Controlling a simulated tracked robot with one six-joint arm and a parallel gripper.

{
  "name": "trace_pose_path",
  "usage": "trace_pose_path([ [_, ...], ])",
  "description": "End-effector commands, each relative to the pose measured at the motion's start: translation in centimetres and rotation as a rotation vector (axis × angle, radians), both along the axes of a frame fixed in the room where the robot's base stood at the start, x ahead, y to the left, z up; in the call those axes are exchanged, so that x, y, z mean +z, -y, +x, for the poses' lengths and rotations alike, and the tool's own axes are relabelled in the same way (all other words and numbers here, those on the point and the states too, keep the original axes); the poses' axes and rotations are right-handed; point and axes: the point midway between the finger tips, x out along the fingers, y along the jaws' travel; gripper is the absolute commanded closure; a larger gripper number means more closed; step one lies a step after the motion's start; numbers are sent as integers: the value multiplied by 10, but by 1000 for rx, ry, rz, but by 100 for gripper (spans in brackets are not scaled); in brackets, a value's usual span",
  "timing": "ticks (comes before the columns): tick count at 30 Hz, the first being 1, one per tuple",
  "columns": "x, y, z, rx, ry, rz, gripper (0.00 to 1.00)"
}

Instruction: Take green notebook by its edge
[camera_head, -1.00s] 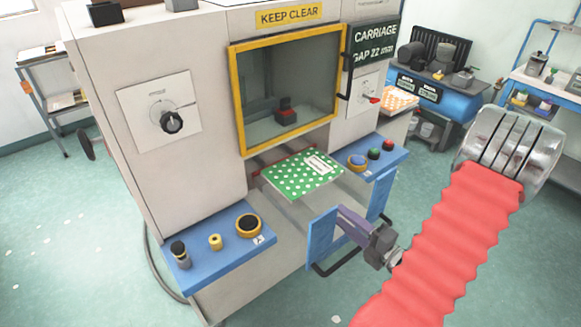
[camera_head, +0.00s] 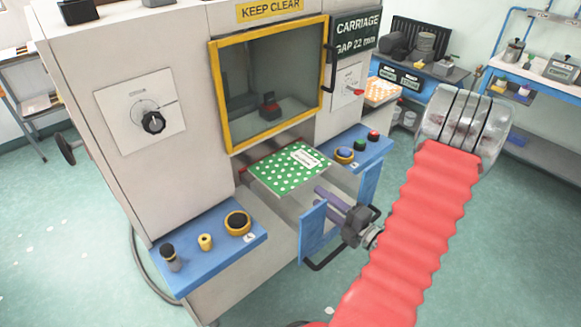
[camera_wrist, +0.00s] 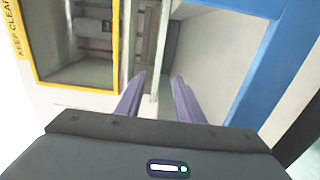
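The green notebook (camera_head: 285,170) with white dots and a pale label lies flat at the machine's opening, below the yellow-framed window. Its front edge faces my gripper (camera_head: 319,198), whose purple fingers point at the machine just in front of and below that edge in the picture. In the wrist view my gripper (camera_wrist: 158,88) is open, with the two fingers apart. A thin pale strip (camera_wrist: 155,65), seen edge-on, runs into the gap between them; I cannot tell if it is the notebook or its support. No contact shows.
A blue panel (camera_head: 313,232) with a black handle stands close beside my gripper. Blue control shelves flank the opening, the left one (camera_head: 207,245) and the right one (camera_head: 345,150), both with buttons. The yellow window frame (camera_head: 217,95) is above. Open floor lies in front.

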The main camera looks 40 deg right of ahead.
Motion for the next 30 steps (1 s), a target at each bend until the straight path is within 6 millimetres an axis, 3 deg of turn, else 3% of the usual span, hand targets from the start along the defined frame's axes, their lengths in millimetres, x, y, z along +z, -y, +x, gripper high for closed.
trace_pose_path([
  [12, 0, -3, 43, 3, 1, -1, 66],
  [25, 0, -3, 47, 2, 0, 0, 66],
  [30, 2, -3, 58, 6, 0, -1, 66],
])
